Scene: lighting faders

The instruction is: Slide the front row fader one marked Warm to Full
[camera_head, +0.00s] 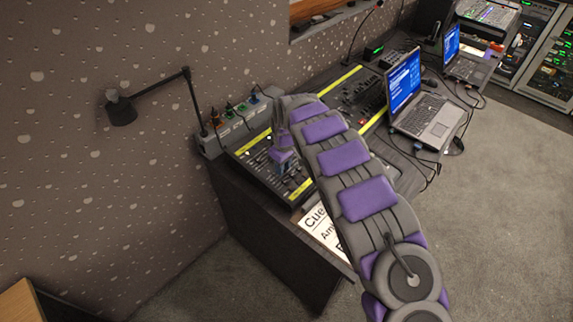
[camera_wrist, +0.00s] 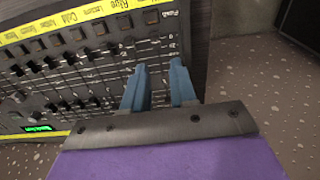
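The lighting desk (camera_head: 245,163) stands against the wall in the head view, with yellow label strips. Its fader panel (camera_wrist: 20,97) fills the upper left of the wrist view, with rows of black fader knobs (camera_wrist: 50,62) on light slot lines. In the head view my wrist (camera_head: 283,155) hides part of the faders.
A green-lit display (camera_wrist: 40,128) is at the panel's lower left. Two laptops (camera_head: 402,80) (camera_head: 452,40) stand further along the desk. A lamp (camera_head: 122,110) juts from the desk's left end. A white cue sheet (camera_head: 318,228) lies at the desk's front edge, partly behind my arm.

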